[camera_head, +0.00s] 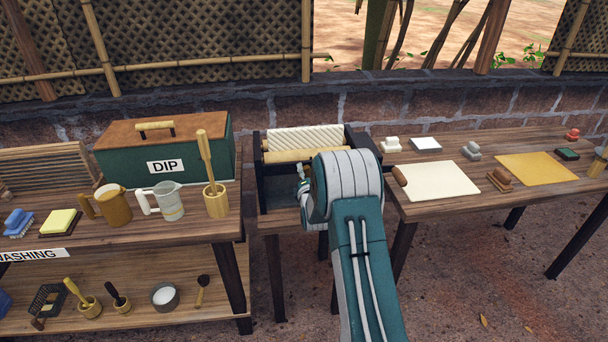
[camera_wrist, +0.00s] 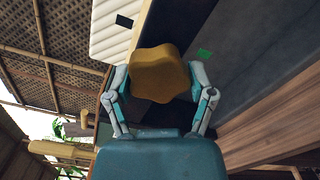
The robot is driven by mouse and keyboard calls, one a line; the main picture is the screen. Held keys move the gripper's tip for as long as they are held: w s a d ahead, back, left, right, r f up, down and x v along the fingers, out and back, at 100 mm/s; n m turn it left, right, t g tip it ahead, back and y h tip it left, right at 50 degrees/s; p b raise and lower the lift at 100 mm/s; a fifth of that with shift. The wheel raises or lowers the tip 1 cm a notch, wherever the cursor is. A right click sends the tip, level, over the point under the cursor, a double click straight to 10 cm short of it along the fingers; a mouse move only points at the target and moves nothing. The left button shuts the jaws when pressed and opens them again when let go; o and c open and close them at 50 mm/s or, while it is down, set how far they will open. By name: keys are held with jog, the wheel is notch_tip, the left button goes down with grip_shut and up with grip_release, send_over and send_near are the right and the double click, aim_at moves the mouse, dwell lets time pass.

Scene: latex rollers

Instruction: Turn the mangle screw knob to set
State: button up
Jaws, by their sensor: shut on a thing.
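The mangle (camera_head: 305,143) stands in the middle of the head view, with a white ridged roller and a tan roller in a dark frame. In the wrist view, the screw knob (camera_wrist: 158,74) is a brown lobed knob in front of the dark frame. My gripper (camera_wrist: 160,82) is shut on it, with one finger on each side. A black mark (camera_wrist: 124,21) and a green mark (camera_wrist: 204,54) show near the knob. In the head view my arm hides the knob and most of my gripper.
The left table holds a green DIP box (camera_head: 165,148), a brown mug (camera_head: 114,205), a pitcher (camera_head: 166,201) and a wooden mortar with pestle (camera_head: 215,198). The right table holds a cream sheet (camera_head: 437,180) and a yellow sheet (camera_head: 537,168). A brick wall runs behind.

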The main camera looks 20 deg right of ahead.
jog(key=shift+s+f+n, duration=0.1)
jog(key=shift+f+n, duration=0.3)
jog(key=o, duration=1.1)
jog(key=shift+r, duration=0.3)
jog(key=v, duration=1.1)
jog(key=shift+s+a, duration=0.15)
jog(key=shift+s, duration=0.2)
